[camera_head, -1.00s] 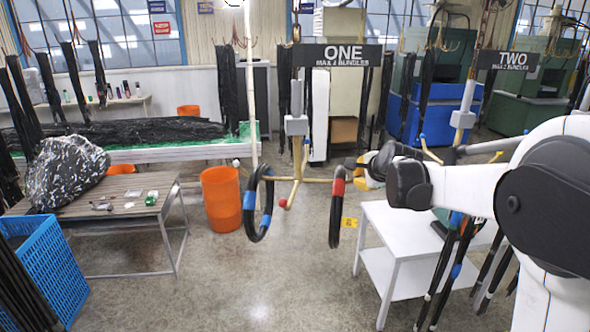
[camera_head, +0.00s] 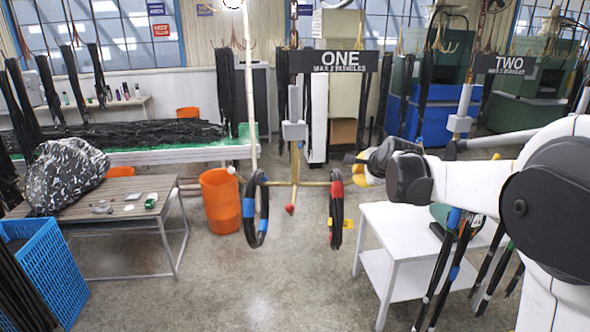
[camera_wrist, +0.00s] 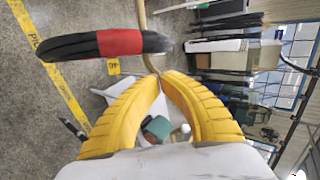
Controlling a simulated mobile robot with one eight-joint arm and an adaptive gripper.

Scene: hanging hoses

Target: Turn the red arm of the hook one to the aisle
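Hook one hangs under the ONE sign (camera_head: 337,61). Its red-tipped arm (camera_head: 291,209) points forward and down, toward the head camera. Its left arm carries a black hose bundle with blue bands (camera_head: 249,208). Its right arm carries a black bundle with a red band (camera_head: 336,190), also in the wrist view (camera_wrist: 120,42). My gripper (camera_wrist: 161,76) has yellow fingers whose tips meet at the end of a tan hook rod (camera_wrist: 145,35). In the head view it is just right of the right arm's end. I cannot tell whether the rod is pinched.
A white table (camera_head: 400,232) stands below my arm. Hook two's sign (camera_head: 507,65) is at the right. An orange bin (camera_head: 221,200), a slatted table (camera_head: 110,205) and a blue crate (camera_head: 50,270) are at the left. The floor at front centre is clear.

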